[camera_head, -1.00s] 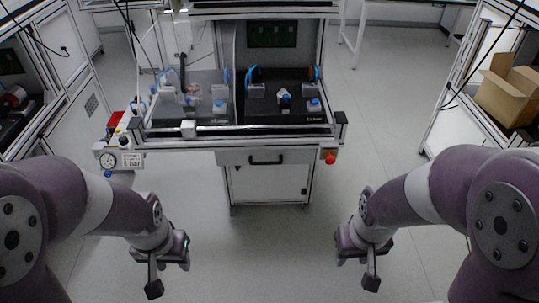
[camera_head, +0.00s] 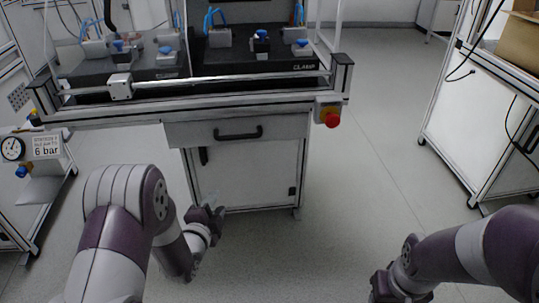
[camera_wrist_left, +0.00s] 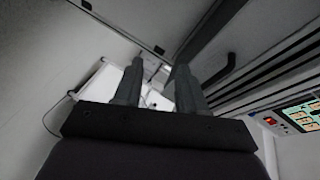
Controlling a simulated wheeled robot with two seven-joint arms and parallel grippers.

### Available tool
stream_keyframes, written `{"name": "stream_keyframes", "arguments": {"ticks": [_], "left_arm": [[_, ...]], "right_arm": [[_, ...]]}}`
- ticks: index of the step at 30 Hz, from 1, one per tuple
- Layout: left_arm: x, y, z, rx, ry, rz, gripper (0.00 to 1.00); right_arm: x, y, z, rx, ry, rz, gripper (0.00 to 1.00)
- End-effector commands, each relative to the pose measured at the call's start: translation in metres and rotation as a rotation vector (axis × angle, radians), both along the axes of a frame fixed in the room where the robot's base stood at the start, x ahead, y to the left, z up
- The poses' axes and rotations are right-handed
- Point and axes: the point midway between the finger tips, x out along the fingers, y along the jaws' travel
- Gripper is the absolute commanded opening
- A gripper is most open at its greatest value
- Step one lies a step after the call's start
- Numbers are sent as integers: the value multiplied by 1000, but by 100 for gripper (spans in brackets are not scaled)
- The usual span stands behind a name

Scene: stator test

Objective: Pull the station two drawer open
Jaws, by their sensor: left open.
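The station drawer (camera_head: 265,131) is a grey front under the worktop, with a dark bar handle (camera_head: 238,133) across its middle. The drawer front looks flush with the cabinet, so it appears closed. My left gripper (camera_head: 214,216) is in front of the cabinet, below and a little left of the handle, apart from it. In the left wrist view its two fingers (camera_wrist_left: 155,84) are spread with nothing between them; a dark handle-like bar (camera_wrist_left: 222,68) shows to their right. My right gripper (camera_head: 385,290) is at the lower right, far from the drawer; its fingers are not clear.
A red emergency button (camera_head: 332,119) sits right of the drawer. A pressure gauge panel (camera_head: 32,147) is at the left. Clamps stand on the black worktop (camera_head: 190,70) above. A cabinet (camera_head: 500,120) with a cardboard box (camera_head: 520,40) is at the right. The floor between is clear.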

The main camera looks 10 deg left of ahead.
Motion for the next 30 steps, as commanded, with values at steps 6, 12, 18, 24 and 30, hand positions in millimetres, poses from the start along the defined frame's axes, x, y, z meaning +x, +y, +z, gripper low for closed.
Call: {"name": "stream_keyframes", "arguments": {"ticks": [6,12,18,24,30], "left_arm": [[8,-8,83,340,-411,-54,41],[37,-12,87,378,-419,-55,41],[88,-18,94,376,-418,-54,41],[123,-22,101,377,-415,-54,41],[132,-23,104,375,-413,-53,41]], "right_arm": [[1,0,8,0,-3,0,43],[0,0,0,0,-2,0,43],[0,0,-12,0,-2,0,43],[0,0,-19,0,-2,0,43],[0,0,-20,0,-2,0,43]]}}
